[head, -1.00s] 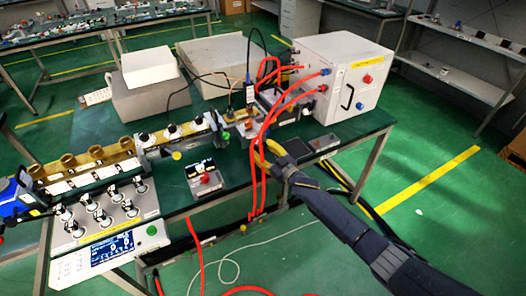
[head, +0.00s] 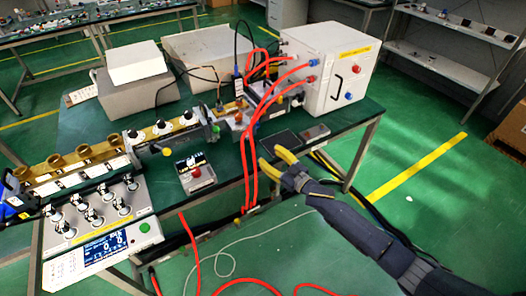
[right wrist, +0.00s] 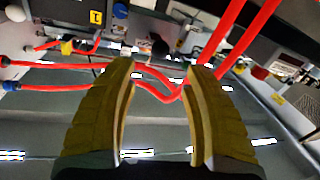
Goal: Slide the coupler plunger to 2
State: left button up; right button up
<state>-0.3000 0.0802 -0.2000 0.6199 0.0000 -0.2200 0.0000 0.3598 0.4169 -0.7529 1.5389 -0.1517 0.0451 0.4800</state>
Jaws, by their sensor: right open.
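The waveguide bench with the coupler runs along the green table; its brass and dark rail (head: 165,132) carries several black-and-white knobs, and a small yellow knob (head: 168,152) sticks out at its front. I cannot tell for sure which part is the coupler plunger, and no scale reading is legible. My right gripper (head: 271,158) has its yellow fingers apart and empty, above the table's front edge, right of the red hoses. In the right wrist view the open fingers (right wrist: 162,66) have red hoses beyond them and nothing held between.
Red hoses (head: 248,160) hang over the table's front edge beside my right gripper. A white cabinet (head: 325,65) stands at the back right. A control unit (head: 100,225) with a display is at the front left. A small red-button box (head: 196,174) sits mid-table.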

jog(key=shift+v, duration=1.15)
